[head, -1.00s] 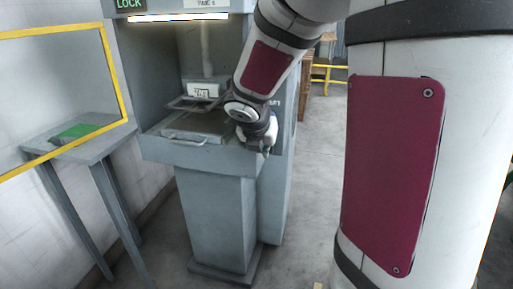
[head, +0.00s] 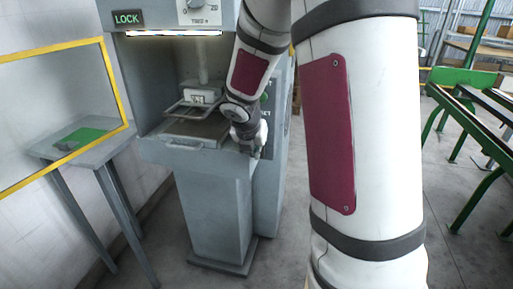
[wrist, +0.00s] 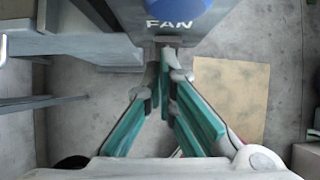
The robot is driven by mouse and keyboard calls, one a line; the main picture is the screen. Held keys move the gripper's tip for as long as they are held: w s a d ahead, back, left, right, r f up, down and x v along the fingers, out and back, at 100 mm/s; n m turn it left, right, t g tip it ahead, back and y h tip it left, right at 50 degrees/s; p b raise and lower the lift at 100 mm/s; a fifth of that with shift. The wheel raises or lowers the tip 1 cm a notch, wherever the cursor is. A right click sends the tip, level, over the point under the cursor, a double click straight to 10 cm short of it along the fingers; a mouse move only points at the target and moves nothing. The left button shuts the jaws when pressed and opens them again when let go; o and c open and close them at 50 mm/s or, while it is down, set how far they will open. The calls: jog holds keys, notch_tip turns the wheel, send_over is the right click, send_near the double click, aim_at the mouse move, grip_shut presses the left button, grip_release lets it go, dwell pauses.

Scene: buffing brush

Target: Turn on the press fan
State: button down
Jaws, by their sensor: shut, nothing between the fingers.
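The grey press (head: 215,190) stands left of centre in the head view. In the wrist view, a grey panel edge marked FAN (wrist: 168,23) lies at the top. A blue round button (wrist: 181,5) sits just above the label and is cut off by the frame. My gripper (wrist: 165,72) is shut and empty, its green-padded fingers pointing toward the panel just below the label. I cannot tell whether the tips touch the panel. In the head view my gripper (head: 257,150) is at the press's front right corner; the FAN button is hidden there.
A LOCK sign (head: 128,19) and a dial (head: 195,12) are on the press's top. A side table (head: 88,155) with a green pad stands behind a yellow-framed panel (head: 105,65) at left. Green racks (head: 475,110) stand right.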

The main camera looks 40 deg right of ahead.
jog(key=shift+r, duration=0.15)
jog(key=shift+r+p, duration=0.7)
jog(key=shift+p, duration=0.3)
jog(key=shift+a, duration=0.1)
